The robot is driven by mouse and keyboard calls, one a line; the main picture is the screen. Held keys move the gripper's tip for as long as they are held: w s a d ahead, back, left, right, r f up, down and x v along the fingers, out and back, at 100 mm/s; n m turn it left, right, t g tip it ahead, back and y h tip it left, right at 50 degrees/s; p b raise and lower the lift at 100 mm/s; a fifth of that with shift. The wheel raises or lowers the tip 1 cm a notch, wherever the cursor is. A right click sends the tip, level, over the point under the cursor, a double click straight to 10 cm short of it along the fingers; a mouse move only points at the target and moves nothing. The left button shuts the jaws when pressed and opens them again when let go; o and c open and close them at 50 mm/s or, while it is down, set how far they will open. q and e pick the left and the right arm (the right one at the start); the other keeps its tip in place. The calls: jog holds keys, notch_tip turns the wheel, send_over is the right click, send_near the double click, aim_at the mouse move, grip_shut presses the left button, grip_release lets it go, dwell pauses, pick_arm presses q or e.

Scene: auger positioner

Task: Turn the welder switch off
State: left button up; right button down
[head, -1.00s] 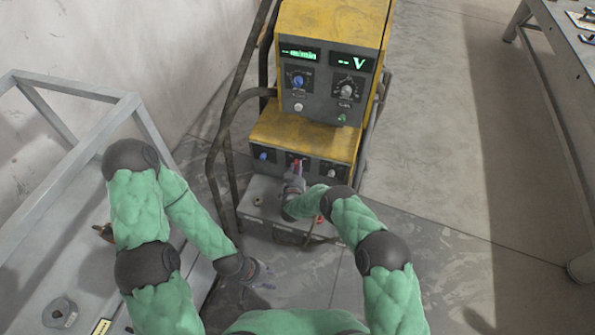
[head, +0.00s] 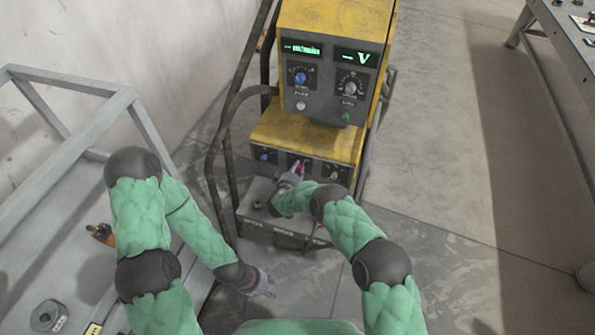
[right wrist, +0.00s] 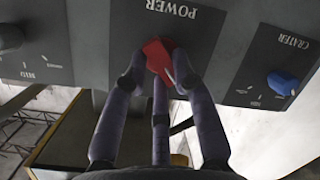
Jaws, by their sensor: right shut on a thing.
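The yellow and grey welder (head: 325,75) stands in the middle of the head view, with its two green displays lit. The red switch (right wrist: 158,56), under the word POWER, shows in the right wrist view on the grey panel. My right gripper (right wrist: 158,75) is shut on the red switch, with fingers on both sides of it. A white mark on the knob points down and to the right. In the head view my right gripper (head: 296,171) is at the middle of the lower panel and mostly hides the switch. My left gripper (head: 264,284) hangs low, away from the welder; its fingers are too small to judge.
A blue CRATER knob (right wrist: 282,84) is beside the POWER panel in the right wrist view. A grey metal frame table (head: 80,140) stands at left. Another table (head: 560,45) is at the far right. The floor (head: 440,150) right of the welder is clear.

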jog(key=shift+n, duration=0.3)
dwell(0.4)
jog(key=c, duration=1)
grip_release()
jog(key=shift+a, duration=0.1)
jog(key=v, duration=1.2)
